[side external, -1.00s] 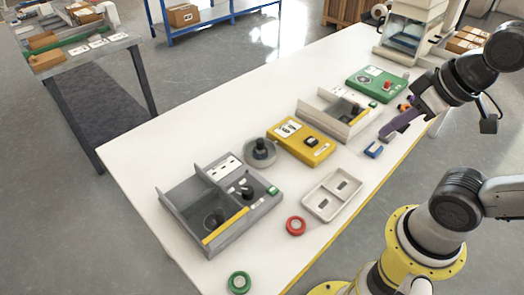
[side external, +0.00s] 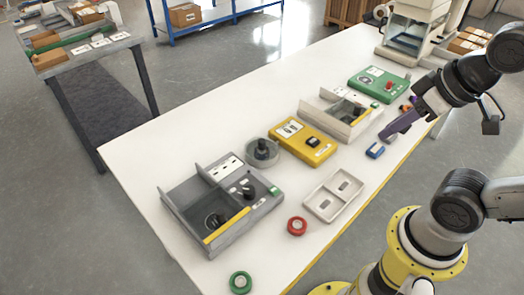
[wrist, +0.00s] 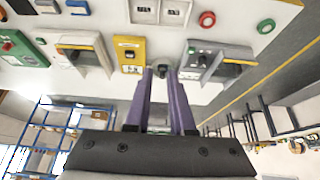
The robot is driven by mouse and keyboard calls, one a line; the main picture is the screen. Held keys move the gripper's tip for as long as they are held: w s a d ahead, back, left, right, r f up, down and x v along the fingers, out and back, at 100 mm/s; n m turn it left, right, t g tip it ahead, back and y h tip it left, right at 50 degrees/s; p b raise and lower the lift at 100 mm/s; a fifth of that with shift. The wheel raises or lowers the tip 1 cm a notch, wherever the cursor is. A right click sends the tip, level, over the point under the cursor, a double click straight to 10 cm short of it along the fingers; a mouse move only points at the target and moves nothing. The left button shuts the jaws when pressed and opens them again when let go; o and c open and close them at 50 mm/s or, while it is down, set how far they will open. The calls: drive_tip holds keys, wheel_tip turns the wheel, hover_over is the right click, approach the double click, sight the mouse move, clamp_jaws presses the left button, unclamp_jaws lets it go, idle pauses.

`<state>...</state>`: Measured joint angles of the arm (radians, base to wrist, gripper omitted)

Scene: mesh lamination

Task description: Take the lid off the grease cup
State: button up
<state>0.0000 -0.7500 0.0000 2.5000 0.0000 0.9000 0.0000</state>
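The grease cup appears to be the round, clear-grey cup (side external: 250,159) on the white table, between the grey tray unit and the yellow box. A dark lid with a black knob (side external: 262,148) sits on it. In the wrist view the dark knob (wrist: 162,70) shows small between my fingertips in the picture, but far beyond them. My gripper (side external: 384,135) has purple fingers and hangs over the table's right edge, well away from the cup. In the wrist view its two fingers (wrist: 161,76) are apart with nothing between them.
A grey tray unit (side external: 190,193), a yellow box (side external: 290,132) and a beige tray unit (side external: 325,105) stand along the table. A pale two-part tray (side external: 333,194), red ring (side external: 297,226), green ring (side external: 240,283) and blue block (side external: 375,150) lie nearer. The table's left side is clear.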

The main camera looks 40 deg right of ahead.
drive_tip(key=o, duration=0.6)
